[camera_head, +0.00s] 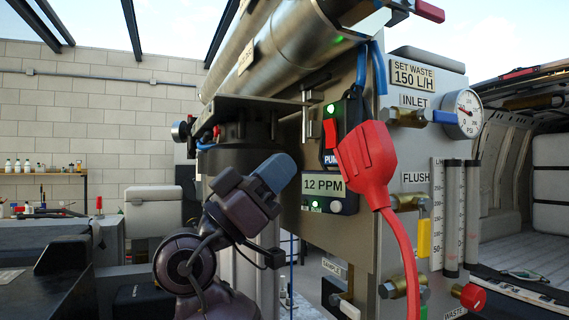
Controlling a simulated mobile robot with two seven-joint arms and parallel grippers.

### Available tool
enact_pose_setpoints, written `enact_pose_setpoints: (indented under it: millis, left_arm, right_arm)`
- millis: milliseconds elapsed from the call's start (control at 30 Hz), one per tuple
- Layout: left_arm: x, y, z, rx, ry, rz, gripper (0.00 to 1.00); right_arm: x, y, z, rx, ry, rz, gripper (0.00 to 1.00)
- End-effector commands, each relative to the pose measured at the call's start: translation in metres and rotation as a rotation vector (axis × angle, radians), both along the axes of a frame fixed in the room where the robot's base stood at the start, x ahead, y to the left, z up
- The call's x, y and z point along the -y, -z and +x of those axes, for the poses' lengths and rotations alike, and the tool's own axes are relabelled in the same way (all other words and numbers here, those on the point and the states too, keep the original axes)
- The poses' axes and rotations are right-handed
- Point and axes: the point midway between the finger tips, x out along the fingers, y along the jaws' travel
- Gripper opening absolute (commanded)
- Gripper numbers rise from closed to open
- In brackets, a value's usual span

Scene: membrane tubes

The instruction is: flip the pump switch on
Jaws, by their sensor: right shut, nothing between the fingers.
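The pump switch (330,134) is a red rocker on a small black box, with a lit green light (331,109) above it and a partly covered label starting "PU" below. It is on the side of the grey metal panel. My right gripper (279,171) is shut and empty, its blue-grey fingertips to the left of and below the switch, apart from it in the picture. A large red plug (366,160) with a red cord covers the box's lower right part. My left gripper is not in view.
A "12 PPM" display (324,185) sits below the switch. Steel membrane tubes (285,50) run above. A pressure gauge (463,113), brass valves (404,202) and flow tubes (453,215) crowd the panel's right. A dark cylindrical housing (238,152) stands behind my gripper.

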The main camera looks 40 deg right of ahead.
Motion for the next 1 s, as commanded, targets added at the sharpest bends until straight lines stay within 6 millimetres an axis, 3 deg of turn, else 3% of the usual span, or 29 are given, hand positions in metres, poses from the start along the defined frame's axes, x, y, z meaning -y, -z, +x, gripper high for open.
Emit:
enact_pose_setpoints:
  millis: [33, 100, 400, 1000]
  left_arm:
    - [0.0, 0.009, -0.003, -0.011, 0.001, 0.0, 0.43]
    - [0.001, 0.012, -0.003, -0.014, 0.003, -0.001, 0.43]
    - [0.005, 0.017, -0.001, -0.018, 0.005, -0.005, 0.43]
    - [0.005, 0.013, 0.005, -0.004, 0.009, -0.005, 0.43]
  right_arm:
    - [-0.006, 0.015, 0.005, -0.009, -0.001, 0.0, 0.0]
    - [-0.014, 0.025, 0.007, -0.01, 0.0, -0.001, 0.0]
    - [-0.039, 0.055, 0.011, -0.005, 0.0, -0.001, 0.0]
    - [-0.044, 0.059, 0.011, 0.0, 0.001, 0.0, 0.0]
